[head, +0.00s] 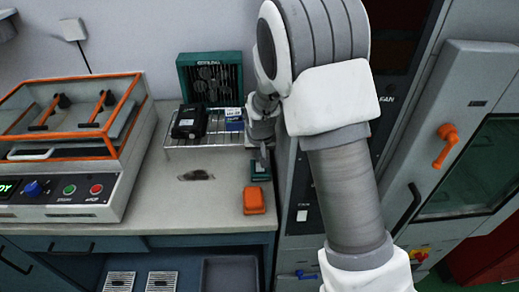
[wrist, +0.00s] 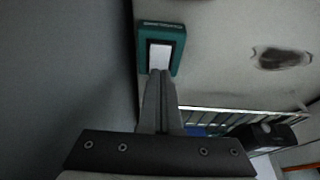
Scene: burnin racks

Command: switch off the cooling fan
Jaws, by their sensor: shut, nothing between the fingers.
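The cooling fan (head: 187,72) is a teal box with a dark grille at the back of the bench. I cannot tell whether it is turning. A small teal switch box (head: 260,171) lies near the bench's right edge. In the wrist view the switch box (wrist: 177,65) carries a white rocker (wrist: 160,55). My gripper (head: 265,162) is shut and empty, just above the switch box. In the wrist view its fingertips (wrist: 160,73) overlap the rocker's near edge; I cannot tell whether they touch it.
An orange block (head: 254,201) sits in front of the switch box. A wire rack (head: 190,152) holds a black device (head: 190,122) and a blue one (head: 234,123). An orange-framed test unit (head: 70,180) stands left. A dark stain (head: 196,175) marks the clear bench middle. Tall cabinets stand right.

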